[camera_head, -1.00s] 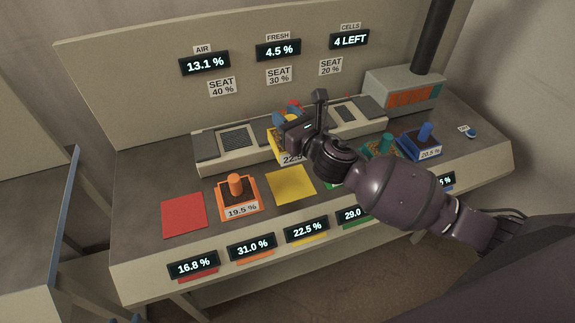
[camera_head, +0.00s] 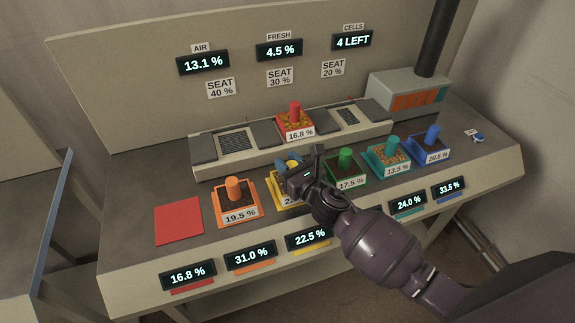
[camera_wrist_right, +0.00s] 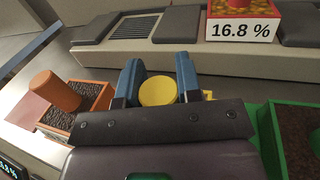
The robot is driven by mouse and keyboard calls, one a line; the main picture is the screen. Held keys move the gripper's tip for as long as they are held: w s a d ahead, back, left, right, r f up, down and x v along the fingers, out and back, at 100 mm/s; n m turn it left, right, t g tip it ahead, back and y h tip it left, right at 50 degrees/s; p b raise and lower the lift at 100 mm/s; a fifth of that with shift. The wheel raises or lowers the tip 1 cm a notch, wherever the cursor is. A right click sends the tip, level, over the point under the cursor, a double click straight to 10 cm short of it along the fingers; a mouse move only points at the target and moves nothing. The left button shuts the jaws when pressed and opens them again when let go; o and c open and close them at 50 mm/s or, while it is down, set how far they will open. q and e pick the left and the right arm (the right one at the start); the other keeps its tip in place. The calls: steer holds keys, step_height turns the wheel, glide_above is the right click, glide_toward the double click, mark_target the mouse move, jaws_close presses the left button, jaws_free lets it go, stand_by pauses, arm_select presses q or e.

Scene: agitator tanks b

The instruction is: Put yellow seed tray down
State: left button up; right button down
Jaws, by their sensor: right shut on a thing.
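The yellow seed tray (camera_head: 280,201) is at the front row, right of the orange tray, over the spot where the yellow mat lies. My right gripper (camera_head: 289,164) is above it, shut on its round yellow knob; the right wrist view shows the knob (camera_wrist_right: 158,92) between the two blue fingers. The gripper hides much of the tray and its label. The tray looks level with its neighbours, but I cannot tell whether its base touches the mat. My left gripper is not in view.
The orange tray (camera_head: 237,203) stands close on the left and the green tray (camera_head: 345,172) close on the right. Teal (camera_head: 389,159) and blue (camera_head: 429,147) trays stand further right. The red tray (camera_head: 295,125) sits on the raised bench behind. The red mat (camera_head: 179,221) is bare.

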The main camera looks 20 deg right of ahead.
stand_by(0.3)
steer(key=shift+f, duration=0.2)
steer(key=c, duration=0.8)
jaws_free()
steer(key=shift+r, duration=0.15)
